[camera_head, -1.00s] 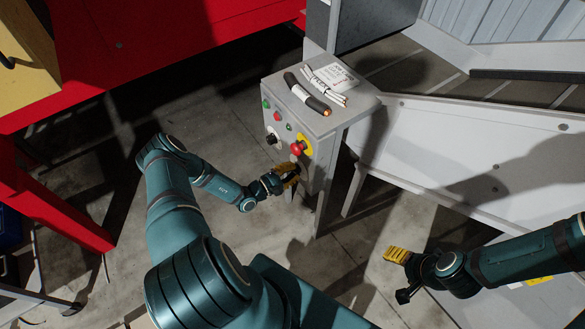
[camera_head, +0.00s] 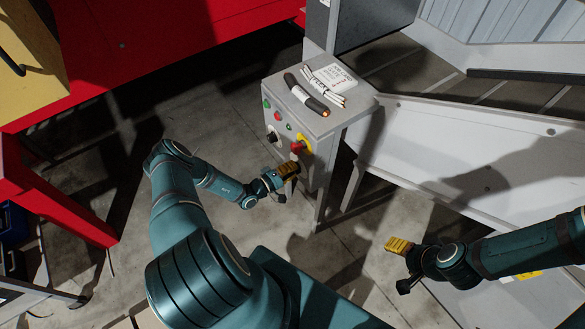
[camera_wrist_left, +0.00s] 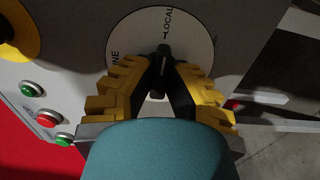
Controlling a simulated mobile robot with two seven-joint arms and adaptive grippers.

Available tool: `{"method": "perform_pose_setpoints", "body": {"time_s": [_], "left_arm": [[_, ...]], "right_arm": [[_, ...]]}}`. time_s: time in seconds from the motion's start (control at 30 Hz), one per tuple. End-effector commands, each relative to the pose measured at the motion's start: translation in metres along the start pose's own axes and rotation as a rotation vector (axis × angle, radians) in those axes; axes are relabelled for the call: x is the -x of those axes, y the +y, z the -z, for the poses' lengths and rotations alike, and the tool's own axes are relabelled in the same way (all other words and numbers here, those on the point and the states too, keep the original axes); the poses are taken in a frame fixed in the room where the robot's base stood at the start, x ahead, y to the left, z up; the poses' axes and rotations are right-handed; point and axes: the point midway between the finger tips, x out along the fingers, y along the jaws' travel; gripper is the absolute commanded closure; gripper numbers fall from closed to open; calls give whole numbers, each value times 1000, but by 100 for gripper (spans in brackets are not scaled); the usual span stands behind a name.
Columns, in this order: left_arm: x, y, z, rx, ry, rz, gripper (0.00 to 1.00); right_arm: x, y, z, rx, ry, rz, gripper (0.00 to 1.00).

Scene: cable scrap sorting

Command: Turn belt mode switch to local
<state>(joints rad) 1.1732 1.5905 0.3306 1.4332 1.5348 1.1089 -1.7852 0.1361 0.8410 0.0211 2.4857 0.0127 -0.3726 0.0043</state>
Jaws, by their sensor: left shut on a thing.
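The belt mode switch is a black knob (camera_wrist_left: 162,53) on a round white dial plate (camera_wrist_left: 203,40), seen in the left wrist view. The word LOCAL is at the plate's upper right, and a partly hidden word ending in "NE" is at its left. The visible end of the knob points roughly up in the picture, close to LOCAL; its exact setting is hard to tell. My left gripper (camera_wrist_left: 163,72) is shut on the knob, its fingers hiding the lower part. In the head view my left gripper (camera_head: 290,170) is at the control box (camera_head: 345,125) front and hides the switch.
A red emergency stop (camera_head: 298,147) on yellow and several buttons are on the box front. Cable pieces (camera_head: 308,96) and a white card lie on top. My right gripper (camera_head: 398,245) hangs near a grey conveyor frame (camera_head: 440,150). A red structure (camera_head: 150,45) stands at left.

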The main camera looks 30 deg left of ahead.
Motion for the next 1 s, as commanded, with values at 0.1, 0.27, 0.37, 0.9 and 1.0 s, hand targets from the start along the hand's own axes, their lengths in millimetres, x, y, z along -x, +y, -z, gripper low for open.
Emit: {"method": "perform_pose_setpoints", "body": {"time_s": [0.1,0.27,0.37,0.9,1.0], "left_arm": [[-1,1,1,-5,1,-4,100],[-1,1,1,-5,1,-4,100],[-2,2,1,-5,1,-4,100],[9,0,1,-3,1,0,55],[24,0,1,-3,2,1,55]], "right_arm": [[0,0,0,0,0,0,31],[0,0,0,0,0,0,31],[0,0,0,0,0,0,31],[0,0,0,0,0,0,31],[0,0,0,0,0,0,31]]}}
